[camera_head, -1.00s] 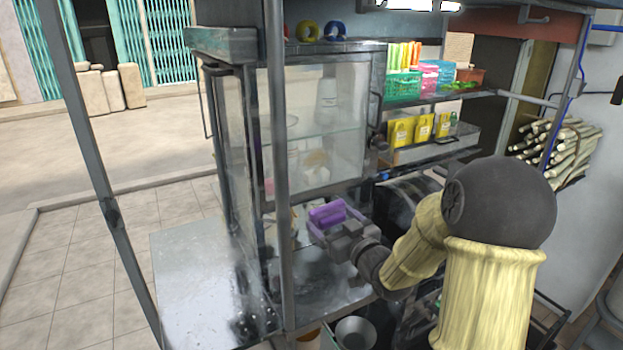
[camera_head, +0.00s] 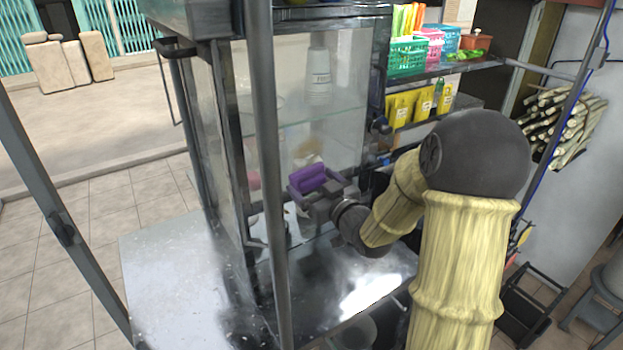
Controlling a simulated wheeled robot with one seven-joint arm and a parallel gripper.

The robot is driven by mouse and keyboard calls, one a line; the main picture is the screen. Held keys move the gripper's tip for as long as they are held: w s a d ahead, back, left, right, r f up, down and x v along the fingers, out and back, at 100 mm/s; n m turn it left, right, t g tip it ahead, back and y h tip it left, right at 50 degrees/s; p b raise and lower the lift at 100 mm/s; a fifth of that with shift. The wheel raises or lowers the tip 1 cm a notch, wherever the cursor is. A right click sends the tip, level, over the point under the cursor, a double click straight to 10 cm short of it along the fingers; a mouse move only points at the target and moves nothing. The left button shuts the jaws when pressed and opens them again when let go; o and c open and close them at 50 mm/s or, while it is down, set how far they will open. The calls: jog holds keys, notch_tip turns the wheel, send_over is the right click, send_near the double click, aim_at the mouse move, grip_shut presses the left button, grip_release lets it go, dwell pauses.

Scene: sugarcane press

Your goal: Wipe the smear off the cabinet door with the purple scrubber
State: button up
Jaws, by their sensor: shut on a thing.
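The purple scrubber (camera_head: 312,180) is held in my gripper (camera_head: 318,194), which is shut on it. The scrubber is in front of the lower part of the glass cabinet door (camera_head: 325,130). I cannot tell whether it touches the glass. A faint brownish patch (camera_head: 306,152) shows at the door just above the scrubber; I cannot tell whether it is the smear or something behind the glass. My arm reaches in from the right and hides part of the area below the door.
A grey post (camera_head: 265,150) stands in front of the cabinet, left of my gripper. A metal counter (camera_head: 180,270) lies below. Shelves with baskets (camera_head: 408,56) and yellow packets (camera_head: 423,104) are at the right. Sugarcane stalks (camera_head: 560,125) are stacked at far right.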

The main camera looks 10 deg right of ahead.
aim_at(290, 162)
jog(key=shift+s+r, duration=0.1)
jog(key=shift+s, duration=0.05)
jog(key=shift+w+a, duration=0.15)
jog(key=shift+w, duration=0.45)
jog(key=shift+w+a+p, duration=0.3)
jog(key=shift+w+a, duration=0.2)
jog(key=shift+d+p+x, duration=0.1)
jog(key=shift+p+x, duration=0.1)
jog(key=shift+x, duration=0.7)
jog(key=shift+d+p+x, duration=0.15)
jog(key=shift+p+x, duration=0.05)
jog(key=shift+x, duration=0.65)
jog(key=shift+w, duration=0.1)
jog(key=shift+x, duration=0.95)
jog(key=shift+w+d, duration=0.25)
jog(key=shift+d, duration=0.7)
jog(key=shift+w+d, duration=0.3)
jog(key=shift+d, duration=0.7)
